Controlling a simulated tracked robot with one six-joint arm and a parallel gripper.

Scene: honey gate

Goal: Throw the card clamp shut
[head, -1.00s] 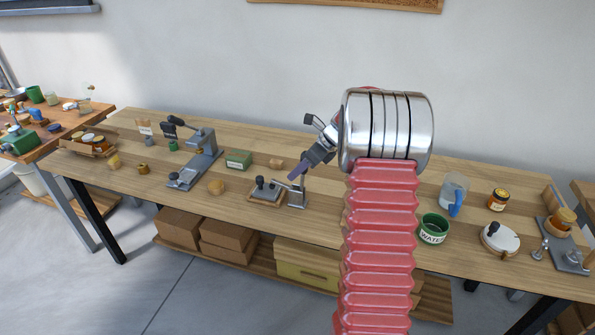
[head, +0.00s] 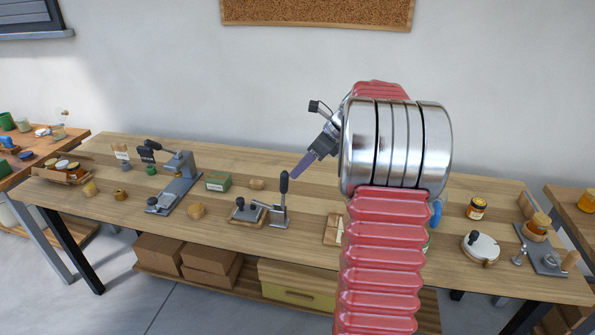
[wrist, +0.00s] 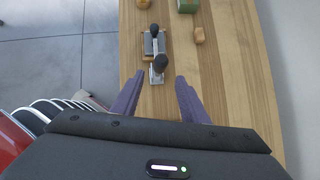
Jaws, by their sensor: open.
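The card clamp (head: 262,213) stands near the front of the bench, a grey plate on a wooden base with a small dark knob above it. Its lever (head: 284,198) stands upright at the right end with a dark grip on top. In the wrist view the clamp (wrist: 154,45) lies ahead of my fingers, and the dark grip (wrist: 160,63) shows end-on, in line with the gap between them. My gripper (head: 298,175) is open and empty, its purple fingers above and beside the lever top. It also shows in the wrist view (wrist: 158,92). Contact with the lever cannot be told.
A green box (head: 218,181) and a wooden block (head: 257,184) lie behind the clamp. A small wooden piece with a card (head: 333,229) is right of it, partly hidden by my arm. A lever press (head: 175,185) stands to the left.

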